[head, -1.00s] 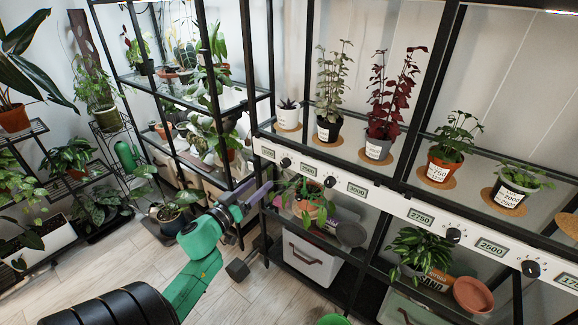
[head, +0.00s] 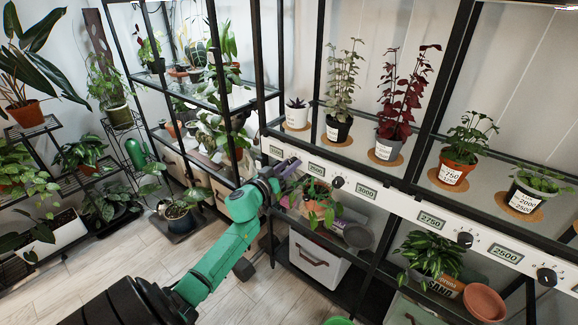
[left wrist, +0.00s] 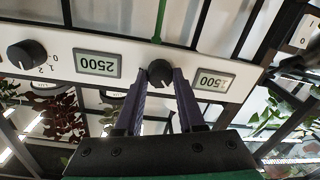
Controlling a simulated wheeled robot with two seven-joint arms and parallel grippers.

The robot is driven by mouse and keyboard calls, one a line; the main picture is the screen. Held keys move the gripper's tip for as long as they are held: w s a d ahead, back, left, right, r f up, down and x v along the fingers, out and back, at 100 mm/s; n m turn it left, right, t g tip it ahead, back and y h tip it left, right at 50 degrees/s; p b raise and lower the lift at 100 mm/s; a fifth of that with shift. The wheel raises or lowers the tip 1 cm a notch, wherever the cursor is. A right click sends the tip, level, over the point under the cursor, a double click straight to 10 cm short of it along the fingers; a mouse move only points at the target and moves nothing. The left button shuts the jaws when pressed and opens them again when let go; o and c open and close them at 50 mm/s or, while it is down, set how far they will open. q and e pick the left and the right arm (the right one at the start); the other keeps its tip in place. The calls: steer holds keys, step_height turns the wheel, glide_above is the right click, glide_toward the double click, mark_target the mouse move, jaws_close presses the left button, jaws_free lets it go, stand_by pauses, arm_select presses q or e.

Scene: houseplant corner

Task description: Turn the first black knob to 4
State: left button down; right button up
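My left gripper (left wrist: 162,78) is open, with one purple finger on each side of this knob. The fingertips look level with it; I cannot tell whether they touch it. The knob's pointer and scale are hard to make out. In the head view my left gripper (head: 288,168) is at the strip's left end and hides the first knob. My right gripper is out of view.
A second black knob (head: 337,182) sits right of the 2500 display (head: 317,168). More knobs follow to the right. Potted plants stand on the shelf above the strip.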

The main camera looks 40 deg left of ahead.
arm_select(q)
steer(key=shift+m, duration=0.3)
steer(key=shift+f+m+h+b, duration=0.15)
steer(key=shift+m+b, duration=1.05)
steer(key=shift+m, duration=2.85)
steer(key=shift+f+m+h+b, duration=0.2)
steer(key=shift+m+b, duration=1.05)
steer(key=shift+m, duration=2.75)
steer(key=shift+m+h+b, duration=0.25)
steer(key=shift+m+b, duration=0.95)
steer(key=shift+m, duration=2.85)
steer(key=c, duration=0.5)
jaws_free()
